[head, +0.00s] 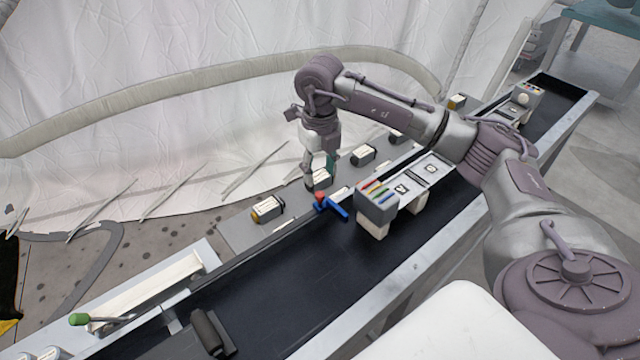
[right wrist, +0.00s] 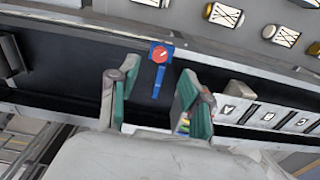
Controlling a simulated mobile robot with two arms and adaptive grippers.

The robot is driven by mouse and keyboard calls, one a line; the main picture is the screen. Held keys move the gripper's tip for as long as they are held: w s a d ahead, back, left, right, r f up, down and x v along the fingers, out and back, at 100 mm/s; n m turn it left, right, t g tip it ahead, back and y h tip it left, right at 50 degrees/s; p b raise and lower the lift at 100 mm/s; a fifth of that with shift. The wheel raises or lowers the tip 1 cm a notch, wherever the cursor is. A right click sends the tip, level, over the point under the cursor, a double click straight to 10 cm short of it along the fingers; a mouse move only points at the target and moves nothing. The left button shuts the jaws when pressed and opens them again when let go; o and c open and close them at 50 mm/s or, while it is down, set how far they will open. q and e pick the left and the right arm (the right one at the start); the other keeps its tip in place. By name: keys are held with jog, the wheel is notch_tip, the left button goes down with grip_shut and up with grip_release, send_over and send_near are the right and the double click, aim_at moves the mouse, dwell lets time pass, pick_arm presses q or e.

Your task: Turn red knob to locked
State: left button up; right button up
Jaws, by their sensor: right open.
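The red knob (head: 320,197) sits on a blue bracket (head: 336,211) at the far edge of the dark conveyor belt. In the right wrist view the red knob (right wrist: 159,54) is round with a pale mark, on a blue square plate with a blue strip (right wrist: 158,82) below it. My right gripper (head: 322,180) is above and close to the knob in the head view. In the right wrist view its two green-padded fingers (right wrist: 150,98) are apart with nothing between them, and the knob lies beyond the tips. Any lock labels are too small to read. My left gripper is not seen.
A white and grey panel block (head: 378,205) with coloured strips stands on the conveyor (head: 290,285), right of the knob. Several small boxes (head: 268,209) line the far side. A green-tipped lever (head: 80,319) and a dark roller (head: 210,332) are at lower left.

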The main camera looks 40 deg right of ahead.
aim_at(320, 193)
notch_tip(320, 193, up, 6)
jog(key=shift+f, duration=0.1)
dwell(0.4)
notch_tip(320, 193, down, 12)
jog(key=n+b, duration=0.4)
jog(key=n, duration=0.5)
jog(key=shift+c, duration=0.2)
grip_shut()
